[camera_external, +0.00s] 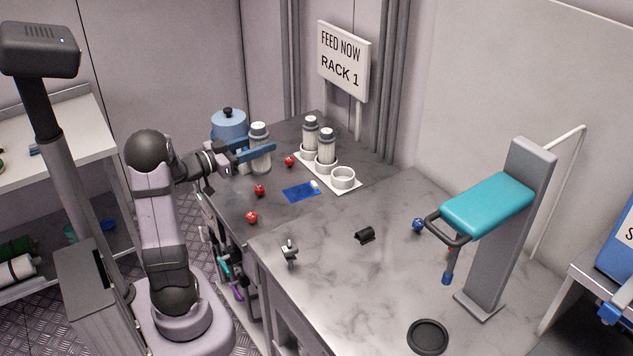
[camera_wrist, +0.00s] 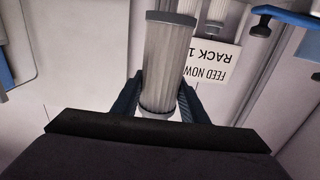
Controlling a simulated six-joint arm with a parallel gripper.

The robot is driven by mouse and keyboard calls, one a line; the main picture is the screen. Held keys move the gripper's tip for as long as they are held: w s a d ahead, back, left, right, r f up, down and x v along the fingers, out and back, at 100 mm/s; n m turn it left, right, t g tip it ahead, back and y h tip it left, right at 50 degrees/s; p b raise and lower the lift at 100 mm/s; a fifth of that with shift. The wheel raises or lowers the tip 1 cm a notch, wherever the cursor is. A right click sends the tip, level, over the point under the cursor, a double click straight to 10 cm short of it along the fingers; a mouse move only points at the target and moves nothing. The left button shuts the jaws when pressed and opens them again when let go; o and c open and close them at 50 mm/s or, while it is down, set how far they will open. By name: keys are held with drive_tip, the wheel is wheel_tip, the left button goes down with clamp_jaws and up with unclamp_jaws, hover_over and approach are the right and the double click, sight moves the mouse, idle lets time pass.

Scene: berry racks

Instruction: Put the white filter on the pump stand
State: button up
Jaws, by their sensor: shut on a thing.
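My gripper (camera_external: 254,156) is shut on a white filter (camera_external: 260,160), a ribbed pale cylinder with grey end caps. In the wrist view the filter (camera_wrist: 165,65) stands between the two blue fingers (camera_wrist: 157,98). In the external view it is upright near the back left of the dark counter, beside the blue pot; I cannot tell whether its foot touches the counter. Two similar filters (camera_external: 310,132) (camera_external: 326,148) stand in cups of a white rack (camera_external: 358,183). The rack's front cup (camera_external: 343,177) is empty. Nothing visible is labelled as the pump stand.
A blue lidded pot (camera_external: 229,126) stands behind my gripper. Red berries (camera_external: 259,190) and a blue cloth (camera_external: 300,192) lie on the counter. A "FEED NOW RACK 1" sign (camera_external: 343,62) rises behind the rack.

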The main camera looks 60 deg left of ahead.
sight(259, 125)
wheel_tip(259, 125, up, 12)
drive_tip(key=p, duration=1)
drive_tip(key=shift+f, duration=0.2)
drive_tip(key=shift+f, duration=0.1)
drive_tip(key=w+d+f+m+g+h+b, duration=0.1)
drive_tip(key=w+d+f+m+h+b, duration=0.4)
drive_tip(key=w+d+f, duration=0.55)
drive_tip(key=w+d+f+g+h+b, duration=0.1)
drive_tip(key=w+d+f+h+b, duration=0.2)
drive_tip(key=w+d+f+b, duration=0.7)
drive_tip(key=w+d+r+n+t+y+p, duration=0.1)
drive_tip(key=w+d+r+y+p, duration=0.1)
drive_tip(key=w+p, duration=0.1)
drive_tip(key=w+a+n+y, duration=0.1)
drive_tip(key=a+n+y, duration=0.3)
drive_tip(key=a, duration=0.5)
drive_tip(key=w+a+n+y, duration=0.2)
drive_tip(key=a+n+y, duration=0.2)
drive_tip(key=a+y, duration=0.5)
drive_tip(key=shift+w+a+n, duration=0.3)
drive_tip(key=shift+a, duration=0.2)
